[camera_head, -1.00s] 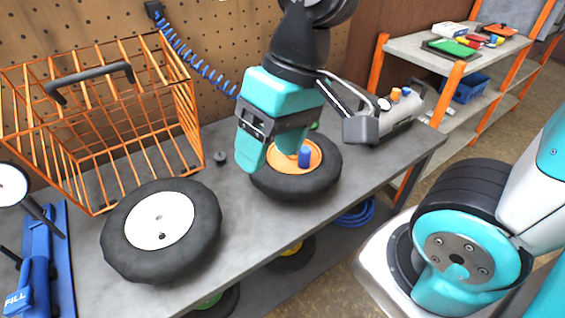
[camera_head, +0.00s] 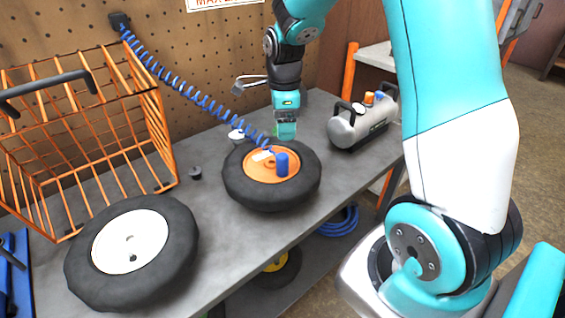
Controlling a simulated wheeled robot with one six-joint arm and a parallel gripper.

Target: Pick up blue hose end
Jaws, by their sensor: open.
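A blue coiled hose (camera_head: 190,92) runs from a dark bracket on the pegboard down to the orange-hubbed wheel (camera_head: 234,190) on the bench. Its lower end (camera_head: 268,148) appears to lie at the wheel's hub, beside a small pale piece; the exact end is hard to make out. A short blue cylinder (camera_head: 282,164) stands on the orange hub. My gripper (camera_head: 285,130) points down just behind and above the hub, close to the hose's lower end. It is open; I see nothing held, though its fingers look small and overlap from this view.
A white-hubbed wheel (camera_head: 181,236) and an orange wire basket (camera_head: 160,138) stand to the left. A small black cap (camera_head: 195,173) lies between. A grey tank (camera_head: 345,132) stands at the right on the bench. A blue hose coil (camera_head: 338,221) lies on the lower shelf.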

